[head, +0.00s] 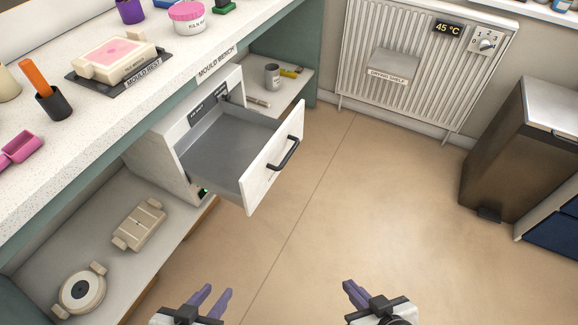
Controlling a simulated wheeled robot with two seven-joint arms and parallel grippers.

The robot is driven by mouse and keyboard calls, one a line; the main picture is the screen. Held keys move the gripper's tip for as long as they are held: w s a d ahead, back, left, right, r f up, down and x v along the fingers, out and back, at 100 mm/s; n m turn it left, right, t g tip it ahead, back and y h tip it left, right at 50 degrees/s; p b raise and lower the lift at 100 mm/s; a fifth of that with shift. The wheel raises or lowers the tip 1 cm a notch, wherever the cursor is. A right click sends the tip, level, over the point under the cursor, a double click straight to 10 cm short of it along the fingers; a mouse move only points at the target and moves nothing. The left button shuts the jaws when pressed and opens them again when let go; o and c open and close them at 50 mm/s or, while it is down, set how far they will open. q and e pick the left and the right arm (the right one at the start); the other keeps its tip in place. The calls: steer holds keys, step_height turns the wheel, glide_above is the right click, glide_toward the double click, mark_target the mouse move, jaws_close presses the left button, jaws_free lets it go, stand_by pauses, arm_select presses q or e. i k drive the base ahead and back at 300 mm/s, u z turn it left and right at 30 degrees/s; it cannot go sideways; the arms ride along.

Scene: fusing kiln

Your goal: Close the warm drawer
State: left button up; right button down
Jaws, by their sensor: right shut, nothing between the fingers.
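The warm drawer (218,150) is pulled well out of its white cabinet under the mould bench. Its grey inside looks empty. Its white front panel (262,178) carries a black bar handle (284,154) facing right. My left gripper (218,292) is at the bottom of the head view, below the drawer in the picture, with its two purple fingers apart and nothing between them. My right gripper (350,288) is to the right of it, with its purple fingers shut and empty. Neither gripper touches the drawer.
The speckled bench top (195,88) runs above the drawer. A lower shelf (75,215) holds two beige moulds. A shelf with a grey can (272,76) lies behind the drawer. A radiator (415,85) and a bin (515,150) stand at the right. The floor (370,190) between is clear.

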mark_target(235, 153)
steer(key=z, duration=0.55)
steer(key=i, duration=0.8)
steer(key=u, duration=0.75)
